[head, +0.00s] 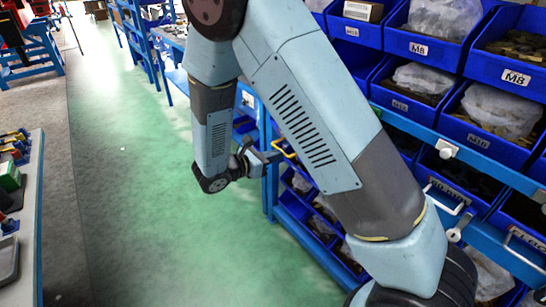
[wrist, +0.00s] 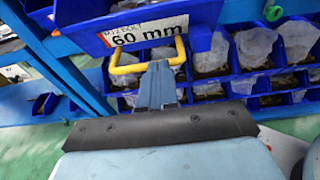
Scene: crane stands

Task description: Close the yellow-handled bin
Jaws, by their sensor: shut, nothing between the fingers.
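The yellow handle (wrist: 128,68) is a U-shaped bar on the front of a blue bin (wrist: 82,12), below a white label reading "60 mm" in the wrist view. The handle also shows in the head view (head: 285,150), just right of my gripper, with the bin mostly hidden behind my arm. My gripper (wrist: 160,68) is shut and empty, its tips overlapping the right part of the handle in the wrist view. I cannot tell whether they touch it. In the head view my gripper (head: 277,157) points right, towards the rack. How far the bin stands out is unclear.
A blue rack holds several blue bins (head: 450,52) on the right, some with white handles (head: 446,196). A blue rack post (head: 270,183) stands beside my gripper. Green floor (head: 140,200) is open to the left, with a bench (head: 30,230) at the far left.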

